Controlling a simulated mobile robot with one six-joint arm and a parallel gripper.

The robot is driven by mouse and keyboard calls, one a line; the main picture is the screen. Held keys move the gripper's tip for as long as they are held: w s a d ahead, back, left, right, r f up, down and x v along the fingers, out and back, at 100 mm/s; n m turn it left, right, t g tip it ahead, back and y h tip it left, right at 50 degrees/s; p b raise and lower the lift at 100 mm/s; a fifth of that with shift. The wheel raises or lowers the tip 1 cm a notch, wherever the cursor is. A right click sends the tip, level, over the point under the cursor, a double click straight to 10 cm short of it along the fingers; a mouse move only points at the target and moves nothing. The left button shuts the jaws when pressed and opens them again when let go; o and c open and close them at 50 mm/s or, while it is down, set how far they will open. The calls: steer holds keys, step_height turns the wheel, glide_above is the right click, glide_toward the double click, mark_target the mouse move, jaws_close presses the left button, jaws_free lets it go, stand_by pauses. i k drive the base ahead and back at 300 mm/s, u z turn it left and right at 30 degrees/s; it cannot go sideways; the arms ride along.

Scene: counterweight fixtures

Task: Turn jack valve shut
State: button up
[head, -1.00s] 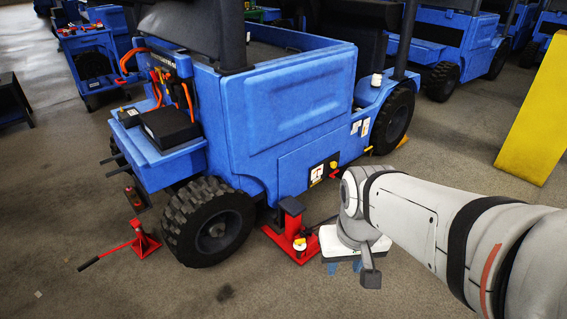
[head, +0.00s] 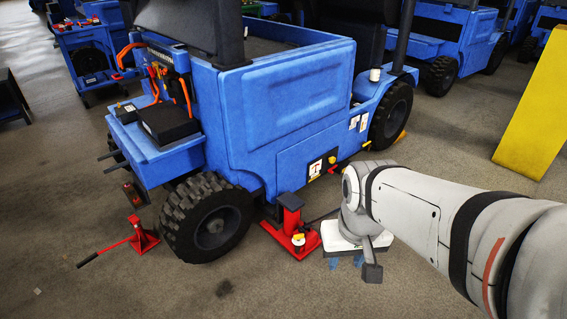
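A red jack (head: 290,216) stands on the floor against the side of the blue vehicle (head: 285,110), right of its near wheel. A small white-topped knob with yellow under it (head: 298,240) sits on the jack's base; I cannot tell if it is the valve. My gripper (head: 345,262) is just right of the jack's base, pointing down. Its two blue fingertips show below the white and black body with a gap between them, and nothing shows between them. The wrist hides the upper fingers. I see no contact with the jack.
A second red jack (head: 142,236) with a long handle stands left of the near wheel (head: 209,220). A yellow block (head: 535,110) stands at right. A blue cart (head: 88,50) is at back left. The front floor is clear.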

mark_target(296, 236)
steer(key=k, duration=1.1)
steer(key=z, duration=0.5)
steer(key=i, duration=1.45)
steer(key=u, duration=0.75)
steer(key=k, duration=0.5)
steer(key=u, duration=1)
steer(key=i, duration=1.4)
